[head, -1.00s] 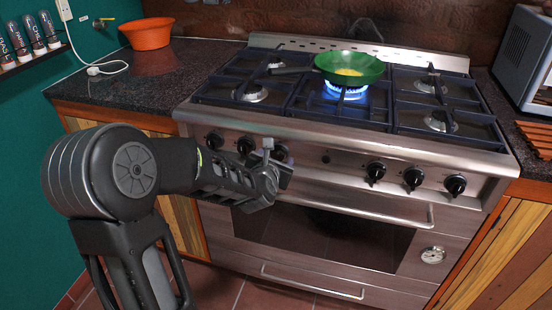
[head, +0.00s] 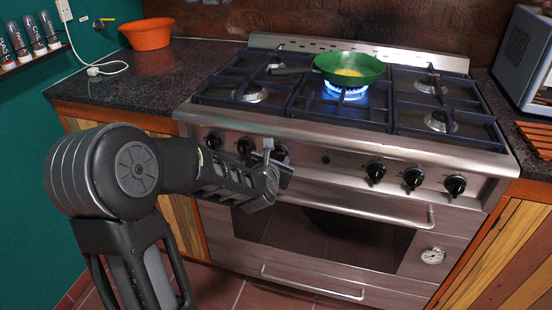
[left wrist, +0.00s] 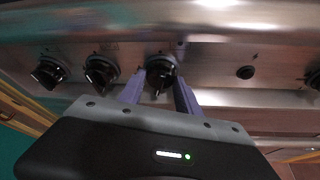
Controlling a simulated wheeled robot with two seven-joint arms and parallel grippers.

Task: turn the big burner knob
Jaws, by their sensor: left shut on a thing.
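The stove (head: 330,148) has a row of black knobs along its steel front. In the left wrist view, the knob between my fingers (left wrist: 161,70) is the third from the left, with its grip pointing roughly downward. My left gripper (left wrist: 160,88) has a purple finger on each side of this knob and is shut on it. In the head view, my left gripper (head: 284,172) is at the front panel and partly hides the knob (head: 281,152). The middle burner (head: 345,93) has a blue flame under a green pan (head: 349,69) with yellow contents. My right gripper is out of view.
Other knobs sit left (head: 213,140) and right (head: 376,171) of the held one. The oven handle (head: 355,212) runs below my gripper. An orange bowl (head: 147,34) stands on the left counter. A microwave (head: 528,55) stands at the right.

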